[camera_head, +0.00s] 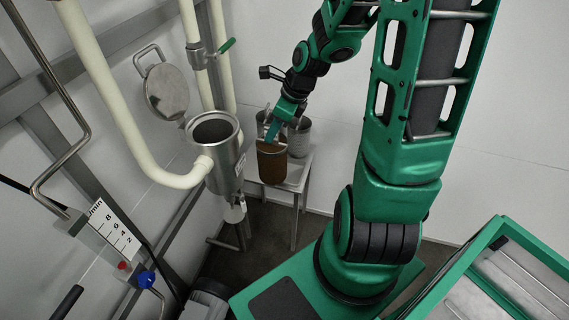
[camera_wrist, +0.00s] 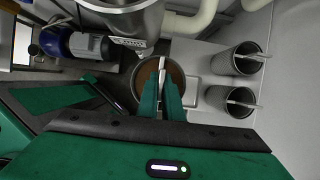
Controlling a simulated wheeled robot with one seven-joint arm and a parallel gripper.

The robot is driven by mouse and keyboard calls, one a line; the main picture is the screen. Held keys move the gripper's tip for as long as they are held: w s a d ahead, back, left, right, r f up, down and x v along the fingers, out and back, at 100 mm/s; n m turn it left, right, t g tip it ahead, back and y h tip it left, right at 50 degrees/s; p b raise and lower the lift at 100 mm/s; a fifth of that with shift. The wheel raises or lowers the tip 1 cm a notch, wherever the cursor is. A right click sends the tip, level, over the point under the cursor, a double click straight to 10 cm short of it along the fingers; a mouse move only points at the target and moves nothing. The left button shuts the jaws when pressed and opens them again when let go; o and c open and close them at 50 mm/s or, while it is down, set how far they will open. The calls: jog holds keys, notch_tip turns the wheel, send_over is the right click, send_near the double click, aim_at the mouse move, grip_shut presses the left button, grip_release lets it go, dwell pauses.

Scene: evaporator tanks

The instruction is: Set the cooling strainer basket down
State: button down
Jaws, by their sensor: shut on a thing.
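The strainer basket (camera_head: 272,165) looks rust-brown on its side in the head view. The wrist view shows the round rim of the basket (camera_wrist: 190,84), brown inside, with a pale bar handle (camera_wrist: 162,64) across it. My gripper (camera_head: 271,135) is above the basket and shut on this handle; its green fingers (camera_wrist: 162,95) hide part of the basket in the wrist view. The basket is roughly upright, at the left part of a small pale table (camera_head: 296,184). I cannot tell whether its bottom touches the tabletop.
Two grey baskets with bar handles, one farther (camera_wrist: 240,58) and one nearer (camera_wrist: 231,101), stand on the table's right part. An open steel strainer housing (camera_head: 226,165) is left of the table, its round lid (camera_head: 167,91) swung up. Cream pipes and a green-handled valve (camera_head: 226,46) are nearby.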

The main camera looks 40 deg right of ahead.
jog(key=w+d+f, duration=0.5)
jog(key=d+f, duration=0.4)
jog(key=f, duration=0.1)
jog(key=shift+w+d+f, duration=0.15)
jog(key=shift+d+f, duration=0.2)
jog(key=shift+d, duration=0.05)
jog(key=shift+f, duration=0.1)
jog(key=c, duration=2)
grip_release()
jog(key=shift+c, duration=0.2)
jog(key=shift+o, duration=0.6)
